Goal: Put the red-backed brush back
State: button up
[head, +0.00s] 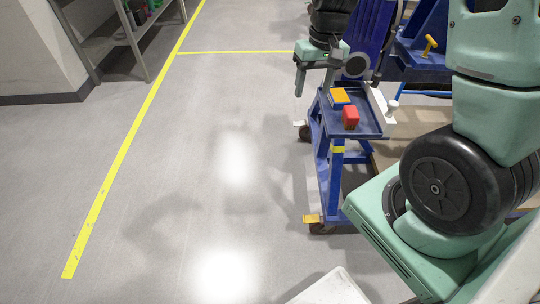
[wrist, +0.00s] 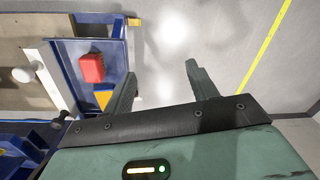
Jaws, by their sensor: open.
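A red block-like thing (head: 351,117), which looks like the red-backed brush, rests on the top tray of a blue cart (head: 369,123). The red-backed brush also shows in the wrist view (wrist: 91,68), left of my fingers; its bristles cannot be made out. My gripper (head: 314,80) is at the cart's far left side in the head view. In the wrist view my gripper (wrist: 162,70) is open, with only floor between its fingers. It holds nothing and is apart from the brush.
A yellow-topped block (head: 340,96) lies on the tray next to the brush. A white knobbed part (head: 391,107) stands at the tray's right side. A grey shelf (head: 130,30) is at the upper left. The floor (head: 200,160) left of the cart is clear.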

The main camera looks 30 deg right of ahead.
jog(key=s+a+r+n, duration=0.2)
jog(key=s+a, duration=0.1)
jog(key=a, duration=0.5)
jog(key=s+a+r+n, duration=0.2)
jog(key=s+a+n, duration=0.1)
jog(key=a, duration=0.5)
jog(key=s+a+r+n, duration=0.2)
jog(key=s+a+n, duration=0.3)
jog(key=s+a, duration=0.4)
jog(key=s, duration=0.4)
jog(key=shift+a, duration=0.25)
